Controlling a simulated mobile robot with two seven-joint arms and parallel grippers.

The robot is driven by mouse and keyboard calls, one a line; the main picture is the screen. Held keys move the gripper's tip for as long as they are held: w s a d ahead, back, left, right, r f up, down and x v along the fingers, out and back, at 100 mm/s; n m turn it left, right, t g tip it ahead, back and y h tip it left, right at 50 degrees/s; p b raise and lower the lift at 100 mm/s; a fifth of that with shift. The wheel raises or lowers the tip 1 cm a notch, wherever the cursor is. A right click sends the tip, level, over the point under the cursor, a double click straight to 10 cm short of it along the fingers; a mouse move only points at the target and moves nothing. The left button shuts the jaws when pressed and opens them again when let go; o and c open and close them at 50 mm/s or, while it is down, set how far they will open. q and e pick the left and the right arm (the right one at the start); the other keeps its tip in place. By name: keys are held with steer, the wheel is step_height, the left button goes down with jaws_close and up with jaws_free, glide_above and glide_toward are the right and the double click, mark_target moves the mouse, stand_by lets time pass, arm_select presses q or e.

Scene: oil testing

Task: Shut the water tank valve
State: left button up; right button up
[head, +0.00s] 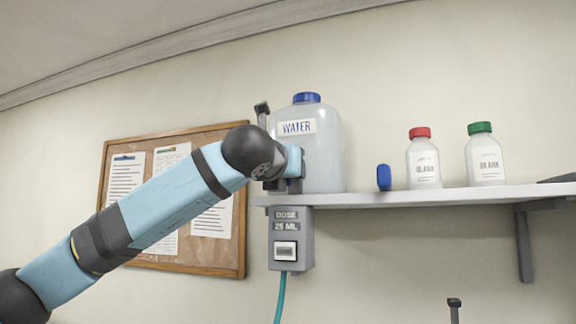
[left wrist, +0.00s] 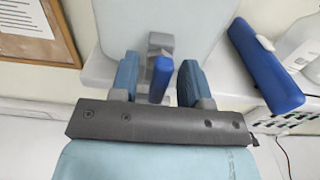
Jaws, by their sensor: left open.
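The water tank (head: 322,150) is a translucent jug with a blue cap and a WATER label, standing on the left end of the wall shelf. It fills the top middle of the left wrist view (left wrist: 160,25). My left gripper (head: 288,176) is at the tank's lower front, partly hidden by my wrist in the head view. In the left wrist view my left gripper (left wrist: 158,78) is open, one finger on each side of the blue valve handle (left wrist: 161,74). Narrow gaps show between handle and fingers. The handle points toward the gripper.
The shelf (head: 450,195) also holds a small blue item (head: 384,177), a red-capped bottle (head: 423,160) and a green-capped bottle (head: 485,156). A grey dose box (head: 291,240) with a teal hose hangs below the tank. A cork board (head: 240,235) is on the wall behind my arm.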

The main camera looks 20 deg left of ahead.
arm_select(q)
steer(key=shift+w, duration=0.1)
jaws_close()
